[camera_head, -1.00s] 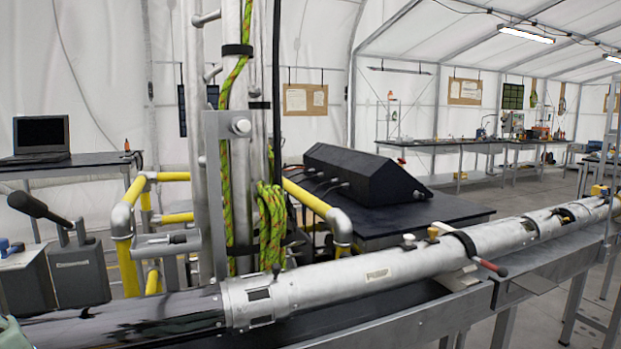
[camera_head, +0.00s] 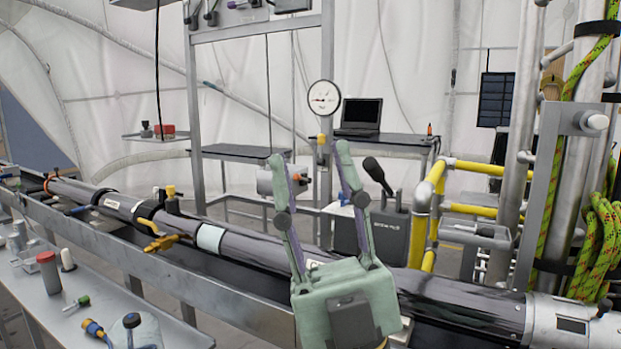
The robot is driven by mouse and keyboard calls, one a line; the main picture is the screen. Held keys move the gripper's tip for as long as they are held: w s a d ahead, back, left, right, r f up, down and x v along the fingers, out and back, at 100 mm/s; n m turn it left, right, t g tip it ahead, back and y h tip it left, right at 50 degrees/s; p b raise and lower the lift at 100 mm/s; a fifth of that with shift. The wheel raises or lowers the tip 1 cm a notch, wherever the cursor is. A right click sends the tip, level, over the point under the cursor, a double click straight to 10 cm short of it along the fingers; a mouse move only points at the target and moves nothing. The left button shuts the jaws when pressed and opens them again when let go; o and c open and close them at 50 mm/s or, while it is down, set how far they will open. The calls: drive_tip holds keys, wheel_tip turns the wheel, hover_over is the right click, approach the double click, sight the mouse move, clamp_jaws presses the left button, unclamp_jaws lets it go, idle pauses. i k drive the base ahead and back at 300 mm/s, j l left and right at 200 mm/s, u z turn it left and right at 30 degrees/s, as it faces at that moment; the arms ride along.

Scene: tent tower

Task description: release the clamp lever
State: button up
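My gripper (camera_head: 310,155) is in the lower middle of the head view, pale green with dark grey linkages. Its two fingers point up and stand apart, with nothing between them. A long dark tube (camera_head: 440,297) passes behind the gripper's body, which hides part of it. On the tube's left part sit a black band with an orange-yellow handle (camera_head: 166,243) and a yellow-topped fitting (camera_head: 171,204). A black-handled lever (camera_head: 378,176) rises from a grey box (camera_head: 385,232) behind the tube. I cannot tell which of these is the clamp lever. No gripper contact shows.
A metal rail bench (camera_head: 160,280) carries the tube. A lower shelf (camera_head: 40,305) at the left holds several bottles and small tools. Yellow pipes (camera_head: 432,195), a steel tower (camera_head: 545,180) and green-yellow rope (camera_head: 597,232) stand at the right. A round gauge (camera_head: 323,98) is behind.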

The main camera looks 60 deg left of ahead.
sight(298, 177)
drive_tip(key=u, duration=1.85)
drive_tip(key=i+l+z, duration=0.3)
drive_tip(key=l, duration=0.15)
drive_tip(key=i+l+z, duration=0.3)
drive_tip(key=k+l, duration=0.05)
drive_tip(key=l, duration=0.05)
